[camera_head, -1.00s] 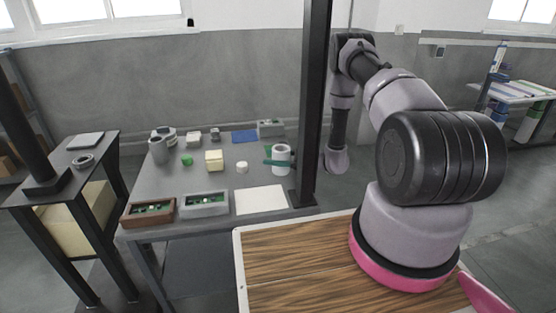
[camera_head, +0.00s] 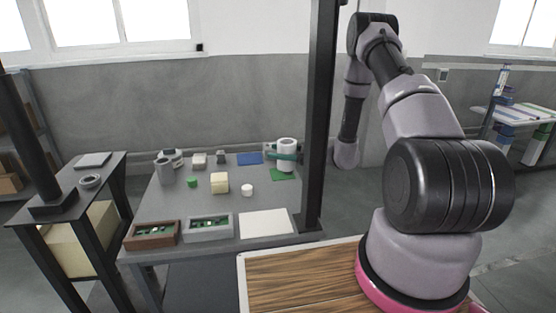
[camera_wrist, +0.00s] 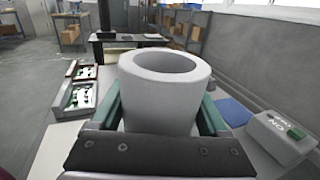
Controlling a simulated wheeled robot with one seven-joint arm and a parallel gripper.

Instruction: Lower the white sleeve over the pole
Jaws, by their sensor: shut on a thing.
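The white sleeve (camera_head: 287,147) is an upright hollow cylinder, held above the table near its right back edge. My gripper (camera_head: 284,156), with green fingers, is shut around it. In the wrist view the sleeve (camera_wrist: 165,90) stands between the two fingers with its open top showing; its lower end is hidden by the gripper. A dark column (camera_head: 317,120) stands at the table's right edge, and another (camera_head: 22,130) stands on the black stand at left. I cannot tell which is the pole.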

